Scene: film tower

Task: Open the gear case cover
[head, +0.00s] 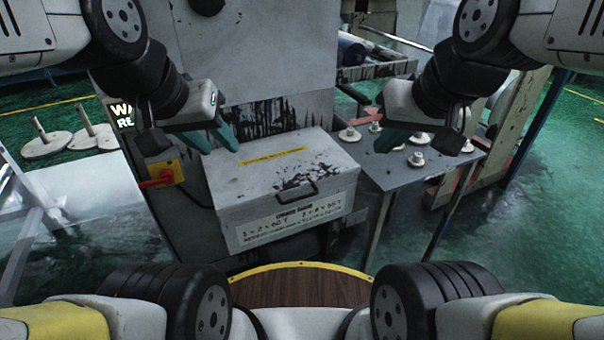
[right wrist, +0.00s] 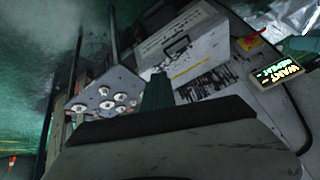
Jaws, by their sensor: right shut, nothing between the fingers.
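The gear case (head: 280,185) is a grey box with a printed label on its front, in the middle of the head view. Its cover (head: 265,170) lies flat and closed, with a yellow strip, dark stains and a dark handle (head: 297,193) near the front edge. The case also shows in the right wrist view (right wrist: 185,45). My left gripper (head: 222,150) is open and empty above the cover's back left corner. My right gripper (head: 382,148) is shut and empty, right of the case above a side table; its teal fingers show in the right wrist view (right wrist: 157,92).
The grey side table (head: 400,178) right of the case holds several pale round parts. A yellow box with a red knob (head: 163,174) sits left of the case. A lit sign (head: 122,115) stands behind my left gripper. A large grey machine rises behind the case.

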